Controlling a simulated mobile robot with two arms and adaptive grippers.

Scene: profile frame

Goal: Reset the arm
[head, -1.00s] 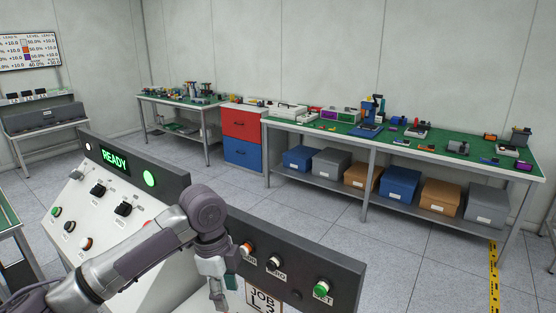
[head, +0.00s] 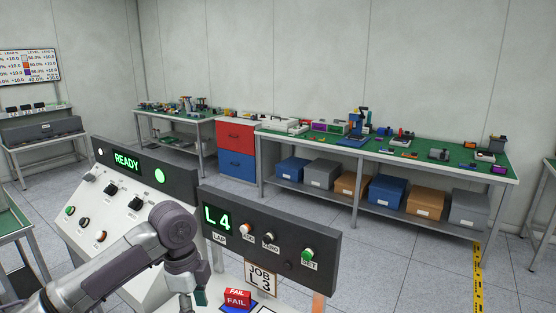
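My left arm comes in from the lower left, in front of the control console (head: 108,258). Its gripper (head: 187,301) points down at the bottom edge, and its fingers are too small and cut off to read. A READY display (head: 127,162) and a round green light (head: 160,176) glow on the console. A second dark panel (head: 330,240) has a green L4 display (head: 218,218), an orange-lit button (head: 247,229), a dark knob (head: 270,237) and a green button (head: 308,254). My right gripper is not in view.
A JOB L3 card (head: 261,277) stands below the panel, with a red FAIL block (head: 237,298) near it. Behind, a green-topped bench (head: 430,160) holds tools and boxes below. A red and blue drawer cabinet (head: 237,150) stands beside it. Open floor lies between.

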